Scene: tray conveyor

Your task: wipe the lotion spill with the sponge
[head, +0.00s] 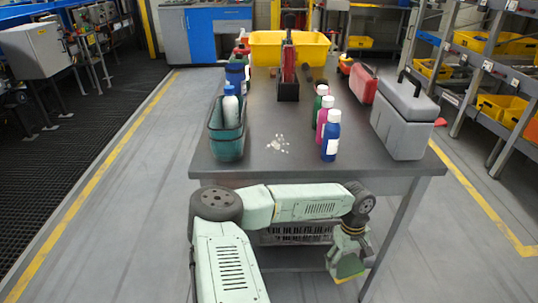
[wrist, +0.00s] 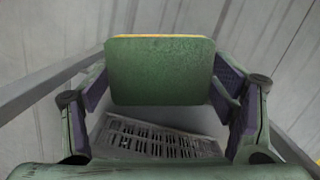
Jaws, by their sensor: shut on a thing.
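The lotion spill (head: 278,144) is a patch of pale specks on the grey table (head: 262,172), near its front edge. My gripper (head: 347,262) is in front of the table's front edge, below the tabletop and to the right of the spill. It is shut on the sponge (head: 347,272), which has a green face and a yellow layer. In the wrist view the sponge (wrist: 160,72) sits between the two fingers, its green face toward the camera. The sponge is well apart from the spill.
A teal bin (head: 226,142) with a bottle stands left of the spill. Several bottles, one blue (head: 331,136), stand to its right. A grey case (head: 403,118) is at the right edge. A yellow tub (head: 289,47) is at the back. A dark crate (head: 295,233) sits under the tabletop.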

